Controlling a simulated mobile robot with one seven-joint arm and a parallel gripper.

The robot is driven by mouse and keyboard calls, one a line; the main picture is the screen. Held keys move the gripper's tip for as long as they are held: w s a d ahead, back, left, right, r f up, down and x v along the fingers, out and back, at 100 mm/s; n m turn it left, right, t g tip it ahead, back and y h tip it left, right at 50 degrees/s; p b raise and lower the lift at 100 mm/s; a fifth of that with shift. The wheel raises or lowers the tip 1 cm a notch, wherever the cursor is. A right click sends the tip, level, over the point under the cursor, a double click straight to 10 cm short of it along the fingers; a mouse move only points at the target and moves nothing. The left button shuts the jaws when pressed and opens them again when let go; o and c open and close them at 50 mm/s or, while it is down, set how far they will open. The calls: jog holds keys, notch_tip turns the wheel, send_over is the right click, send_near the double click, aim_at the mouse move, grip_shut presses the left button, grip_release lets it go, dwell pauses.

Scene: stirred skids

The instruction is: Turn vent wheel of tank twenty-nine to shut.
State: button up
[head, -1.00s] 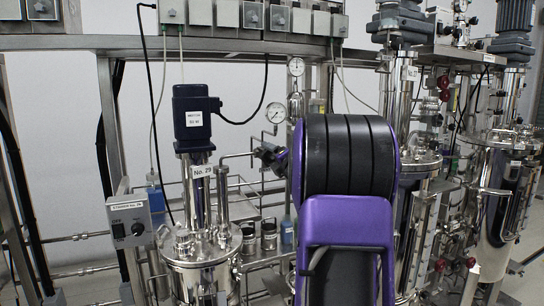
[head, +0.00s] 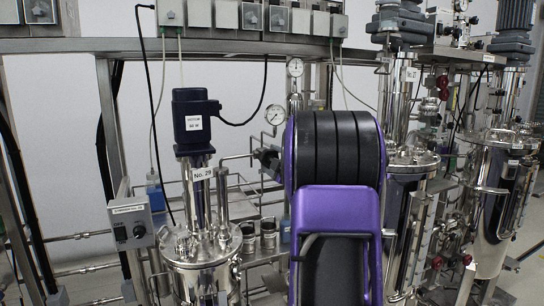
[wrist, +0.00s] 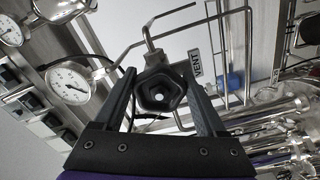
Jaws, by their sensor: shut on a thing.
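The vent wheel (wrist: 160,93) is a black lobed knob with a pale centre, on a thin steel pipe. In the wrist view it sits between the two dark fingers of my gripper (wrist: 160,72), which is shut on it. A "VENT" label (wrist: 197,66) is beside it. In the head view, tank twenty-nine (head: 203,262) is a steel vessel with a dark blue motor on top and a "No. 29" label (head: 202,174). My gripper (head: 264,160) shows only in small part there, left of my purple arm; the wheel cannot be made out.
Pressure gauges (wrist: 70,83) stand close to the left of my gripper in the wrist view. Thin pipes and a wire-like frame surround the wheel. A control box (head: 130,221) is left of the tank. Another steel tank (head: 405,215) stands behind my arm on the right.

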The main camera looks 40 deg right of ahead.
jog(key=m+p, duration=0.3)
jog(key=m, duration=0.4)
jog(key=shift+a+r, duration=0.1)
jog(key=shift+a, duration=0.05)
jog(key=m+p, duration=0.1)
jog(key=m, duration=0.2)
jog(key=m+p, duration=0.1)
jog(key=m, duration=0.2)
jog(key=shift+w+a+p, duration=0.1)
jog(key=shift+a+p, duration=0.1)
jog(key=shift+p, duration=0.2)
jog(key=shift+f+m, duration=0.2)
jog(key=shift+m, duration=0.1)
jog(key=o, duration=1.3)
jog(key=shift+f, duration=0.1)
jog(key=b+v, duration=0.1)
jog(key=v, duration=1.6)
jog(key=shift+s, duration=0.2)
